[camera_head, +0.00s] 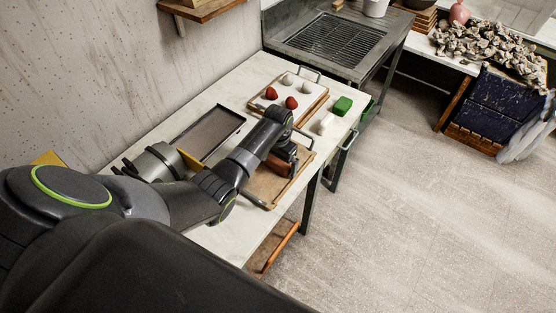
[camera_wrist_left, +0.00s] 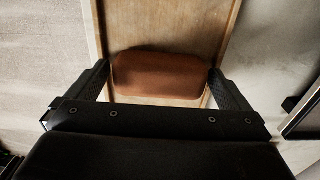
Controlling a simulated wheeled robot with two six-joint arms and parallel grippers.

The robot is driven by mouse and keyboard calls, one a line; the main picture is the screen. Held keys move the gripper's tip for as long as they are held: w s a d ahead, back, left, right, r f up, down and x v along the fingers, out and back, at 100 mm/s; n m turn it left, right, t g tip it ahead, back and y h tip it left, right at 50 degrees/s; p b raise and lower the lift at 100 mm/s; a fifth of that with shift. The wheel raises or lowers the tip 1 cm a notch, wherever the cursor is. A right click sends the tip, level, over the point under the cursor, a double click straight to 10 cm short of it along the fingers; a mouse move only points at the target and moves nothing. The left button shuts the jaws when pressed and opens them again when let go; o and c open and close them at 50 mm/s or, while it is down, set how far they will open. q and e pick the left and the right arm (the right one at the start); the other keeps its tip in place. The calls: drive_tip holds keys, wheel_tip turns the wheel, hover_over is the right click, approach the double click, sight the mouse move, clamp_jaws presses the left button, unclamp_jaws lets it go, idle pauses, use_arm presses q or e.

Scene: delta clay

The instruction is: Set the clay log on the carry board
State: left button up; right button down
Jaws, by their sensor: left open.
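The clay log (camera_head: 279,166) is a reddish-brown block with rounded edges. It appears to lie on the carry board (camera_head: 263,187), a wooden board with metal handles, on the white table. In the left wrist view the log (camera_wrist_left: 160,75) lies crosswise over the pale wood of the board (camera_wrist_left: 185,25). My left gripper (camera_head: 283,160) is low over the board, open, with one finger at each end of the log (camera_wrist_left: 158,74). A small gap or light touch at the ends cannot be told. My arm hides part of the board. My right gripper is not in view.
Behind stands a wooden tray (camera_head: 316,101) with red and pale lumps. A green block (camera_head: 343,105) and a white piece (camera_head: 326,123) lie right of it. A dark shallow tray (camera_head: 210,133) lies left of the board. The table's front edge (camera_head: 258,243) is close by.

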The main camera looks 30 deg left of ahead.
sight(278, 161)
use_arm(q)
wheel_tip(278, 161, up, 12)
drive_tip(key=shift+r+b, duration=0.15)
drive_tip(key=shift+b, duration=0.2)
idle(0.6)
